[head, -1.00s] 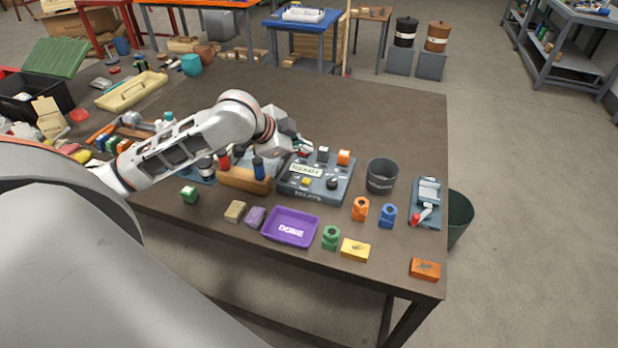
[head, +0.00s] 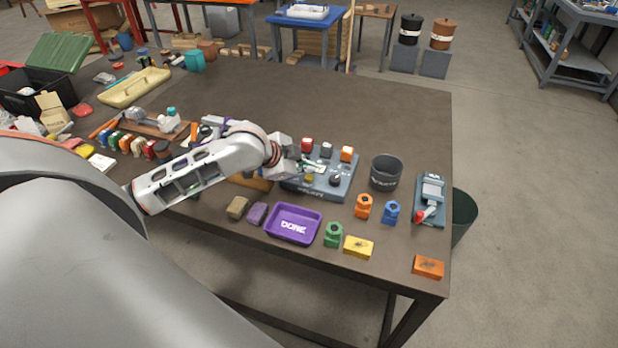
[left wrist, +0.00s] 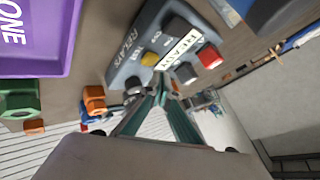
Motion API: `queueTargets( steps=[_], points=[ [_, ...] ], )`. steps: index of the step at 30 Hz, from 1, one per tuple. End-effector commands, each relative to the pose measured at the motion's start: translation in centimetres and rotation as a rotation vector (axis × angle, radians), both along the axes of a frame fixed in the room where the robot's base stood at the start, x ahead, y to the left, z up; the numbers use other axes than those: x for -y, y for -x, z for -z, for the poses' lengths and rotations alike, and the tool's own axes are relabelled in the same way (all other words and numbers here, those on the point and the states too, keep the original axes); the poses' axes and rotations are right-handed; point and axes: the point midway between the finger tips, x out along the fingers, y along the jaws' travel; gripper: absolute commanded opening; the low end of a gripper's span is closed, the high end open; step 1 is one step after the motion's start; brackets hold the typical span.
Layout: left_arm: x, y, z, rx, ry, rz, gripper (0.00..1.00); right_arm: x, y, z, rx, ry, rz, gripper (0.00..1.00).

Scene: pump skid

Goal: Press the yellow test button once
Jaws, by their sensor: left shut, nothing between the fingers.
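The yellow test button (left wrist: 150,59) sits on the grey control panel (left wrist: 122,66), next to the READY label (left wrist: 180,53). The panel (head: 335,187) also shows in the head view, partly covered by my left gripper (head: 311,167). In the left wrist view my left gripper (left wrist: 161,87) is shut and empty, its teal fingertips close to the yellow button and the dark knob (left wrist: 134,84). I cannot tell whether the tips touch anything. My right gripper is not in view.
A purple tray (head: 275,232) lies in front of the panel. A dark bucket (head: 386,172) stands to its right, with orange (head: 363,206) and blue (head: 391,212) blocks nearby. Tools and parts crowd the table's left.

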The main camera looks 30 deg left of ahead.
Motion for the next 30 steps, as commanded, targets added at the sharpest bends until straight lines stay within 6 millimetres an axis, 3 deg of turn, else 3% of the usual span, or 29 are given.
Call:
queueTargets(
  steps=[10, 30],
  points=[
    [0.01, 0.03, 0.37, -0.001, -0.001, 0.001, 0.0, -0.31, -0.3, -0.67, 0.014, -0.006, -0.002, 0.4],
    [0.01, 0.01, 0.34, -0.001, 0.0, 0.001, 0.0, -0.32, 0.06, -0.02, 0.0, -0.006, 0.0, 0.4]
  ],
)
